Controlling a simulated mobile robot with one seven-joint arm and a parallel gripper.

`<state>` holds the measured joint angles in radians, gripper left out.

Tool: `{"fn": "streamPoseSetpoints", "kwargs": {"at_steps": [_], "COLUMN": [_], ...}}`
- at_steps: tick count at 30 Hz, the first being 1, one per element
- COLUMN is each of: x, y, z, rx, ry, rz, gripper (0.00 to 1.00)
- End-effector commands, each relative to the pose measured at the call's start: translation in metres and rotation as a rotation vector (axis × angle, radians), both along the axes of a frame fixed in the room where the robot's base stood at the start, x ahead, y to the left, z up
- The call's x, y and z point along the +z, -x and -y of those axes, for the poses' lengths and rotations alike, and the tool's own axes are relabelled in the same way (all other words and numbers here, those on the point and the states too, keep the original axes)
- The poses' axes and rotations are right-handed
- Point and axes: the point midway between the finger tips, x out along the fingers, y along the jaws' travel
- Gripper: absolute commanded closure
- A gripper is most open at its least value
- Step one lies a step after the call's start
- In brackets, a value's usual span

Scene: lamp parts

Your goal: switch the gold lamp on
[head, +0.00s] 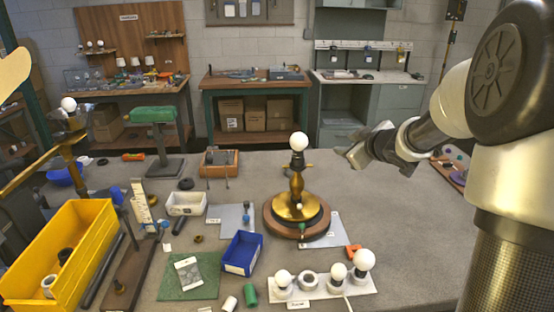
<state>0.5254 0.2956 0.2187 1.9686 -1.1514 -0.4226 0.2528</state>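The gold lamp (297,207) stands upright on the workbench, right of the middle of the head view. It has a brass stem and dish on a round brown wooden base, with a white bulb (299,142) on top. The bulb shows no clear glow. Small parts stick out at the front of the base (302,229); they are too small to tell if one is a switch. My gripper (350,150) is in the air right of the bulb, apart from the lamp. Its fingers are seen edge-on and their gap is unclear. Nothing shows held.
A blue bin (242,253) and a white board with several bulbs (335,288) lie in front of the lamp. A yellow bin (62,250) and a brass arm with a bulb (68,104) are at left. Grey bench (410,230) right of the lamp is clear.

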Motion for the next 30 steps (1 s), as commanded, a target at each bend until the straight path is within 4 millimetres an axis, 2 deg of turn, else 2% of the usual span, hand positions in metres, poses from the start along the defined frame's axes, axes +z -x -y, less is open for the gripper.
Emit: {"fn": "streamPoseSetpoints", "kwargs": {"at_steps": [1,3,6,9,13,17,23,30], "x": [-0.05,-0.096,-0.149,-0.182,-0.2,-0.206,-0.219,-0.239], "y": [-0.002,0.002,0.019,0.037,0.052,0.051,0.028,-0.008], "z": [0.012,0.016,0.016,0.015,0.011,0.005,-0.016,-0.05], "rx": [0.056,0.155,0.277,0.365,0.428,0.443,0.443,0.443], "ry": [-0.039,-0.1,-0.198,-0.28,-0.338,-0.351,-0.349,-0.349], "rz": [-0.027,-0.049,-0.076,-0.093,-0.104,-0.105,-0.106,-0.105], "gripper": [0.64,0.64,0.64,0.64,0.64,0.64,0.64,0.64]}}
